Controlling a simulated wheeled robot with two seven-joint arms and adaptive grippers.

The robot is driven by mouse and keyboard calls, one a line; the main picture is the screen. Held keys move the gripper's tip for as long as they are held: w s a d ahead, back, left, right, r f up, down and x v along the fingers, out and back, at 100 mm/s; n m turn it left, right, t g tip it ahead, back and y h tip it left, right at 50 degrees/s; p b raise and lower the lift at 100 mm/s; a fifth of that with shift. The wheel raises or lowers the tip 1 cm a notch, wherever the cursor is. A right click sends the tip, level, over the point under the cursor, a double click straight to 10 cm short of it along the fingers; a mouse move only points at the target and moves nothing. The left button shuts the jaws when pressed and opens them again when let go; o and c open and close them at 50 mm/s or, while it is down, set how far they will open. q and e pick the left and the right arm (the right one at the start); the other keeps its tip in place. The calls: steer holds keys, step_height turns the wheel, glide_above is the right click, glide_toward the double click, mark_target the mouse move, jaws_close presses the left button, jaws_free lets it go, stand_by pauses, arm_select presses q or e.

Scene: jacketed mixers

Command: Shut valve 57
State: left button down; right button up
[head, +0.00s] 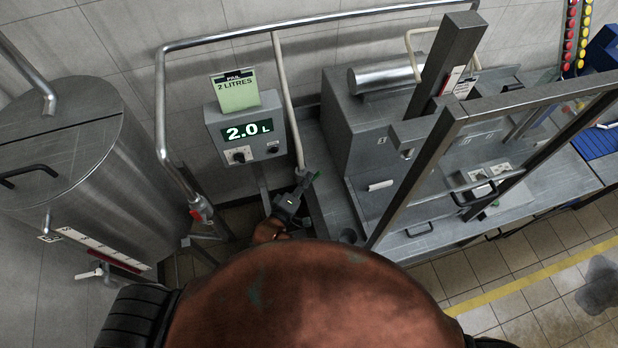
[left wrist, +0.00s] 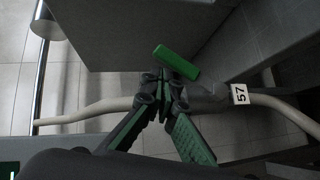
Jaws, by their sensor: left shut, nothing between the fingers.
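Valve 57 is a grey body (left wrist: 207,97) on a beige hose, with a white tag (left wrist: 240,94) reading 57. Its green lever (left wrist: 176,62) lies slanted to the hose in the left wrist view. In the head view the green lever (head: 317,176) is small, at the lower end of the beige hose. My left gripper (left wrist: 167,84) is shut and empty, its fingertips close beside the lever's lower edge; I cannot tell whether they touch. In the head view the left gripper (head: 297,196) is just below the valve. My right gripper is not in view.
A grey display box (head: 242,132) reads 2.0 L, under a green card (head: 236,91) saying 2 LITRES. A steel tank (head: 75,160) stands at the left.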

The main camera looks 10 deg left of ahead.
arm_select(q)
steer(key=s+a+r, duration=0.4)
steer(key=s+r, duration=0.2)
steer(key=s, duration=0.4)
steer(key=shift+a+p, duration=0.2)
steer(key=shift+p, duration=0.15)
steer(key=shift+r, duration=0.1)
